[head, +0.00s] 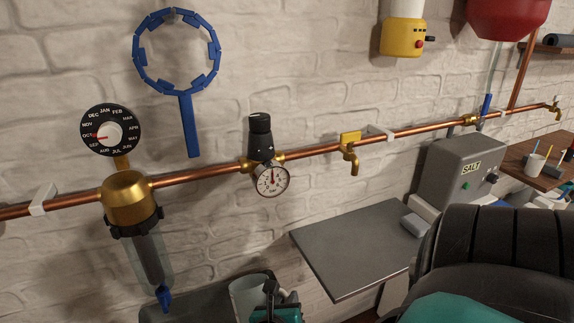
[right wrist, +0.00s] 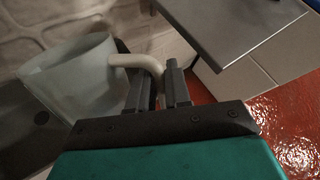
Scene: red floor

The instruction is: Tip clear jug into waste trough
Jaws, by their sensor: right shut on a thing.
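The clear jug (head: 246,297) shows as a pale, translucent vessel at the bottom of the head view. It also fills the left of the right wrist view (right wrist: 72,82), where its pale handle (right wrist: 135,62) runs between my fingers. My right gripper (head: 277,303) is shut on that handle (right wrist: 162,88). The jug looks close to upright in the head view; I cannot make out its contents. The dark grey waste trough (head: 180,313) lies at the wall, below and beside the jug. Whether the jug touches it is unclear. My left gripper is not in view.
A filter with a clear bowl (head: 148,258) and blue tap (head: 163,297) hangs above the trough, left of the jug. A copper pipe (head: 215,172) with a gauge (head: 272,179) crosses the wall. A grey metal shelf (head: 355,245) lies to the right.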

